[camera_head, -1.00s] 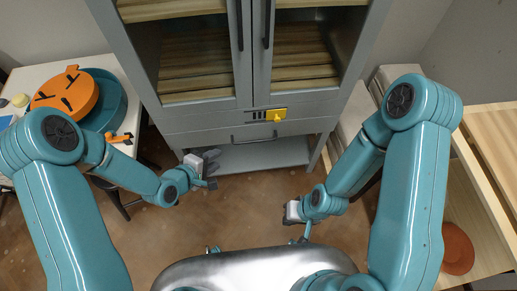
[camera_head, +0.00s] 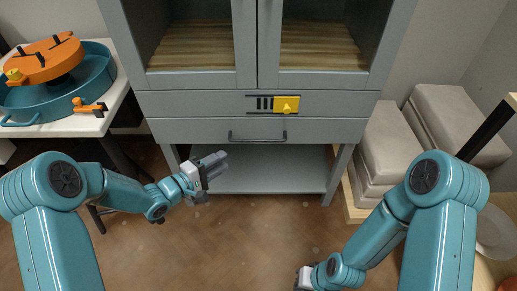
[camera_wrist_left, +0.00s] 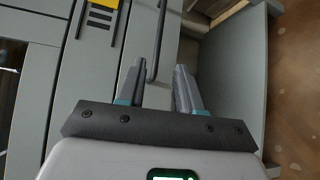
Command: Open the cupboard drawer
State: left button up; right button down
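The grey cupboard (camera_head: 140,104) stands ahead. Its drawer (camera_head: 190,130), below the glass doors, looks shut, its front flush with the cupboard. The drawer handle (camera_head: 257,137) is a dark horizontal bar; it also shows in the left wrist view (camera_wrist_left: 162,30). My left gripper (camera_head: 222,162) is lower left of the handle, apart from it and empty. In the left wrist view its two fingers (camera_wrist_left: 160,68) are spread, with the handle bar in line with the gap between them. My right gripper (camera_head: 302,282) is at the bottom edge, partly cut off; its fingers cannot be made out.
A yellow slider (camera_head: 287,104) sits on a dark slotted strip above the drawer. An open shelf (camera_head: 265,172) lies below. A white table (camera_head: 80,125) with a teal basin (camera_head: 95,78) stands left. Pale stacked blocks (camera_head: 388,150) stand right. The floor in front is clear.

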aim_at(255, 141)
pick_arm(q)
jog(key=b+x, duration=0.4)
jog(key=x, duration=1.1)
jog(key=shift+w+d, duration=0.2)
jog(key=shift+d, duration=0.05)
grip_shut()
